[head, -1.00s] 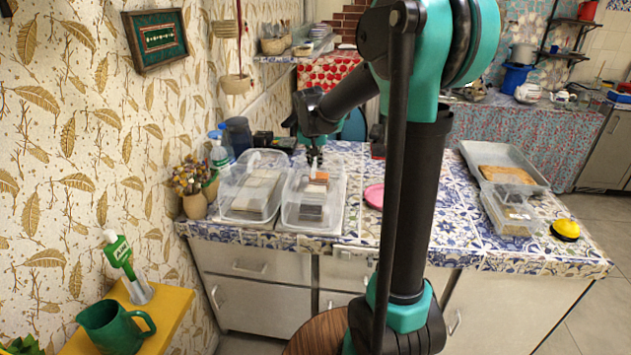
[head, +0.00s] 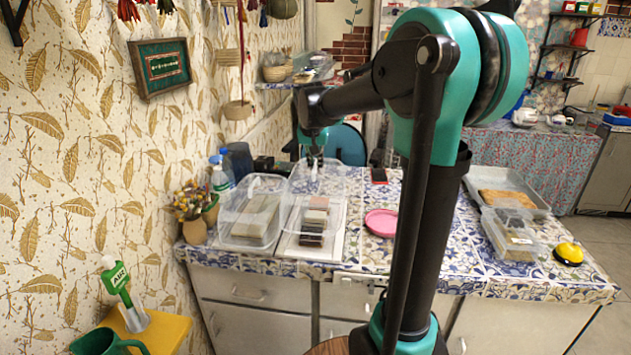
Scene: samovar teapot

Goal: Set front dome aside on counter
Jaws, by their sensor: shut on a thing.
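A clear dome (head: 332,184) hangs from my gripper (head: 314,174) above the counter at the picture's middle. My gripper is shut on its top from above, though the fingertips look small and dark. Below the dome, a stack of brown, grey and pale blocks (head: 313,222) sits uncovered on a white tray (head: 293,247). A second clear dome (head: 233,222) stands to the left on the counter, over a similar pale stack. The patterned blue and white counter (head: 375,257) carries all of these.
A pink plate (head: 381,223) lies to the right of the stack. My arm hides part of the counter. A metal tray (head: 535,207), a clear box (head: 512,240) and a yellow round object (head: 569,253) are farther right. Vases (head: 194,231) and bottles stand at the left.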

